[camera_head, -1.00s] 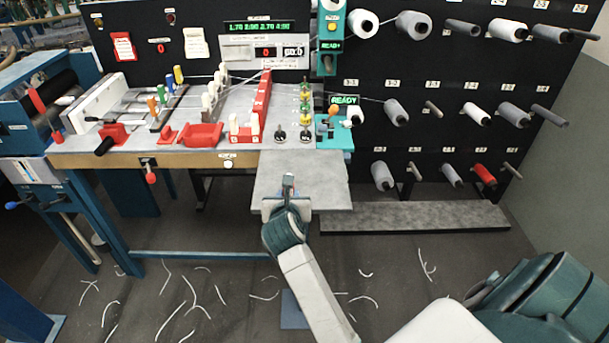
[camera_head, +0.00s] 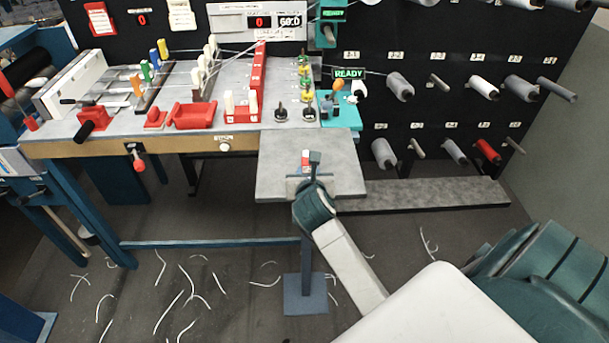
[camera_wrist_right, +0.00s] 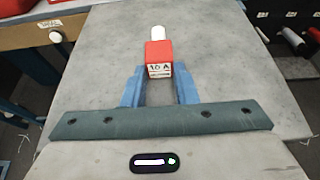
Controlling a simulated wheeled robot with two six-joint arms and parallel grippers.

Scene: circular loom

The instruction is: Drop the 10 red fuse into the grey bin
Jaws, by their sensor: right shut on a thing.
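My right gripper (camera_head: 310,162) is in front of the machine, over the bare grey side plate. It is shut on a red fuse (camera_head: 305,156) with a white end. In the right wrist view the fuse (camera_wrist_right: 158,52) sits between the blue fingertips (camera_wrist_right: 159,82) and its label reads 10 A. The white end points away from the gripper. How far the fuse is above the plate is hard to tell. My left gripper is not in view. I cannot make out a grey bin in these frames.
The grey side plate (camera_head: 280,180) is clear around the gripper. A red tray (camera_head: 193,116) and red block (camera_head: 240,114) sit on the machine table. Two dark knobs (camera_head: 280,113) stand near the plate. A spool rack (camera_head: 440,120) is at the right. Thread scraps lie on the floor.

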